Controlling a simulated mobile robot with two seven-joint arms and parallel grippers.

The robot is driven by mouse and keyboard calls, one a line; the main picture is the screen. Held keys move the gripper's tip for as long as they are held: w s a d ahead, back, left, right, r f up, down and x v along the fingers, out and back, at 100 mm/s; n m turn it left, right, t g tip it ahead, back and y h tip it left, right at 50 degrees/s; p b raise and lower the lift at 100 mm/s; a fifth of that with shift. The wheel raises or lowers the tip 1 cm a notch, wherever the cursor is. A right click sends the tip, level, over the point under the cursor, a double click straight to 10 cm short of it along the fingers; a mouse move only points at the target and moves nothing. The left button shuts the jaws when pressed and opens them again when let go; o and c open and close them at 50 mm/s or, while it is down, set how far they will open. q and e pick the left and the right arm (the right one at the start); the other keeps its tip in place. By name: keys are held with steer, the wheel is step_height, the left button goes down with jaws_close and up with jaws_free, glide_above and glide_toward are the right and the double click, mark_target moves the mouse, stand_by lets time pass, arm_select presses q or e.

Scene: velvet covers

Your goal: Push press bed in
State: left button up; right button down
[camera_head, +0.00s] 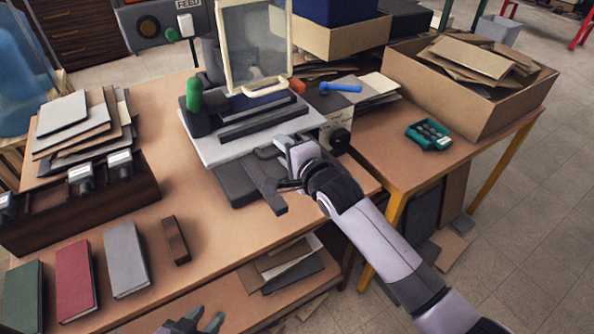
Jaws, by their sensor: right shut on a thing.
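The press (215,146) stands on the bench, with a pale base plate and dark bars across it. Its dark grey bed (237,187) juts out at the front, toward me. My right gripper (279,184) is at the right front part of the bed and is shut on it; the fingers and wrist hide the exact contact. My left gripper (203,321) is low at the bottom edge, away from the press, its fingers apart and empty. The wrist is cut off by the picture edge.
A clear framed guard (254,45) stands raised above the press. Green, red and grey covers (126,258) and a dark block (176,240) lie front left. A dark wooden rack (88,210) stands at left. A cardboard box (462,92) and teal tray (428,135) are right.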

steer(key=shift+w+a+f, duration=0.3)
steer(key=shift+w+f, duration=0.05)
steer(key=shift+w, duration=0.2)
steer(key=c, duration=1.2)
jaws_free()
steer(key=shift+o, duration=0.2)
steer(key=shift+r, duration=0.1)
steer(key=v, duration=0.7)
steer(key=shift+p, duration=0.35)
steer(key=shift+s, duration=0.1)
